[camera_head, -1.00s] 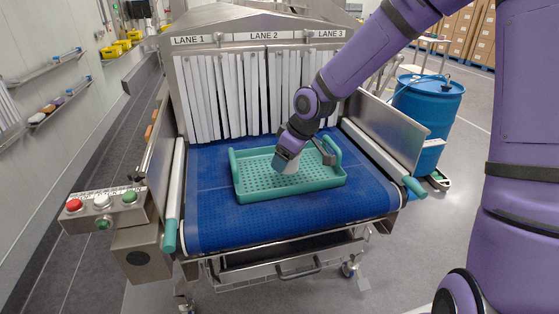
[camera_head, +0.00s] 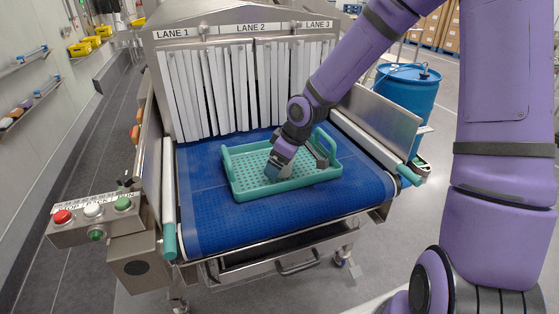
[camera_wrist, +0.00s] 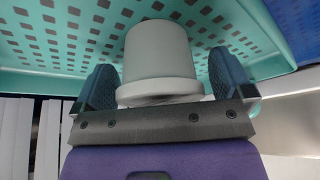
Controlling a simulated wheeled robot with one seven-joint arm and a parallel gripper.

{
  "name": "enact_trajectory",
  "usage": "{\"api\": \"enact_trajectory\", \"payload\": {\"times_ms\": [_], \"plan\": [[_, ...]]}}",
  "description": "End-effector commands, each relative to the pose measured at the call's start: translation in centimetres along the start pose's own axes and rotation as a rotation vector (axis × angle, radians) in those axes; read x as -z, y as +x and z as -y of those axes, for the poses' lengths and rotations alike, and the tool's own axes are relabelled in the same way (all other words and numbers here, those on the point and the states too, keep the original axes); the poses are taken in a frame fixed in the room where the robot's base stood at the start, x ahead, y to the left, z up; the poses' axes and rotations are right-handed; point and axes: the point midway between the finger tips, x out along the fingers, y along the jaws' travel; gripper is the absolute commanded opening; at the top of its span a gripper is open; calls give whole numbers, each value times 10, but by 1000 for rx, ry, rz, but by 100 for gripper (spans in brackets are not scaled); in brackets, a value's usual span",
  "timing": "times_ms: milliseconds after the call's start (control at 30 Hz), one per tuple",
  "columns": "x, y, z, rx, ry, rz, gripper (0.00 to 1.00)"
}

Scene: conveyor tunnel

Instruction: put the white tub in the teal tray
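The teal tray (camera_head: 236,191) lies on the blue belt, and its perforated floor and rim also show in the wrist view (camera_wrist: 40,52). My gripper (camera_head: 277,170) reaches down into the tray near its middle. In the wrist view the white tub (camera_wrist: 160,55) stands between the two fingers of my gripper (camera_wrist: 163,85), its wider end toward the palm. The fingers are very close to the tub's sides, with a thin gap at the right; whether they press on it I cannot tell. In the head view the gripper mostly hides the tub.
The blue conveyor belt (camera_head: 215,230) is bare around the tray. White strip curtains (camera_head: 205,90) hang behind it under the lane signs. Metal side guards flank the belt. A button box (camera_head: 95,222) stands at the left, a blue drum (camera_head: 410,95) at the right.

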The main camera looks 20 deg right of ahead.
Motion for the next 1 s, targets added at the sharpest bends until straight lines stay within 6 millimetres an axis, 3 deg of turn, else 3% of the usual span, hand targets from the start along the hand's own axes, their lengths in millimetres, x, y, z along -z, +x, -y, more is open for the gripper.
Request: {"api": "enact_trajectory", "payload": {"times_ms": [367,1000], "plan": [[1,-5,-1,-2,1,0,100],[1,-68,-1,-3,2,-1,100]]}}
